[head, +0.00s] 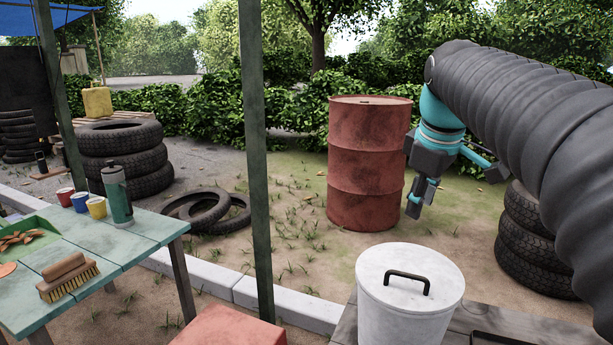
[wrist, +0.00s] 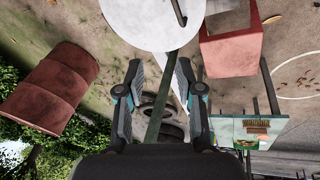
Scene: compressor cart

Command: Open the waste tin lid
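The white waste tin (head: 400,325) stands upright at the lower right of the head view. Its round white lid (head: 385,262) lies flat on top, closed, with a black bar handle (head: 408,280) across it. In the wrist view the lid (wrist: 145,28) is at the top edge, and part of the handle (wrist: 179,10) is cut off by the frame. My gripper (head: 414,211) hangs above and behind the tin in the head view, apart from the lid. In the wrist view my gripper (wrist: 159,66) has its two fingers spread, with nothing between them.
A rusty red drum (head: 368,165) stands behind the tin. Stacked tyres (head: 530,250) are at right. A green post (head: 254,150) rises left of the tin, near a red box (head: 228,330). A green table (head: 130,235) at left holds cups, a flask and a brush.

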